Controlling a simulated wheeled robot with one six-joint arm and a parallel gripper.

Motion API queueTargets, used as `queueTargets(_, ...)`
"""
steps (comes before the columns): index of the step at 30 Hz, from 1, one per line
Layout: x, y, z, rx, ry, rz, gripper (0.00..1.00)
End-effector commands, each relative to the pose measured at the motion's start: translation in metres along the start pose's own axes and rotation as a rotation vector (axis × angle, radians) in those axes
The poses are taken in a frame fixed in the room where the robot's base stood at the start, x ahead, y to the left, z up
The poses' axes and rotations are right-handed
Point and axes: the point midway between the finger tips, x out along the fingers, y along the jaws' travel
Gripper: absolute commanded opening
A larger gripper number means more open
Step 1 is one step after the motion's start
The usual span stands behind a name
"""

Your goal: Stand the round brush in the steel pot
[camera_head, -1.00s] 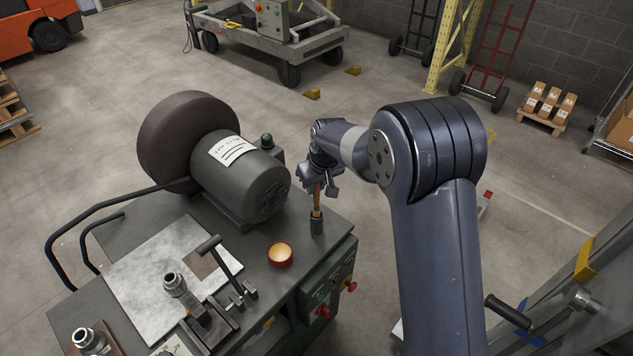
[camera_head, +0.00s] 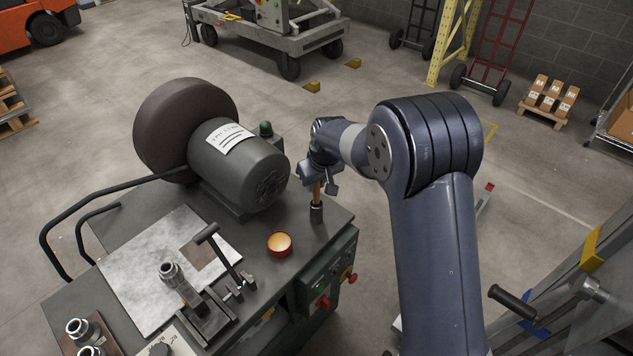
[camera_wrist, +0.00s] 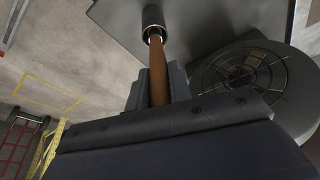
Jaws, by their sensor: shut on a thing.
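The round brush has a brown wooden handle (camera_head: 317,189) and stands about upright. My gripper (camera_head: 320,174) is shut on its handle, which also shows between the jaws in the wrist view (camera_wrist: 158,82). A small dark grey cylinder, which I take for the steel pot (camera_head: 316,213), stands on the bench near its right corner. It also shows in the wrist view (camera_wrist: 152,16), with a bright rim around the brush. The brush's lower end is hidden inside it. I cannot tell whether the brush touches the bottom.
The grey bench (camera_head: 331,226) carries a motor (camera_head: 237,167) with a big dark wheel left of the brush. A lever clamp (camera_head: 228,262) and steel fittings are further left. Open floor lies beyond the bench.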

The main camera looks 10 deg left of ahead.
Motion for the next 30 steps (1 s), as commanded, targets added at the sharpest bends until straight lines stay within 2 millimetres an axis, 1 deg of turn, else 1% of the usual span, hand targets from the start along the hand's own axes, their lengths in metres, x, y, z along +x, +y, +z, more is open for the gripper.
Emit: queueTargets(30,0.018,0.0,0.005,0.0,0.0,0.0,0.0)
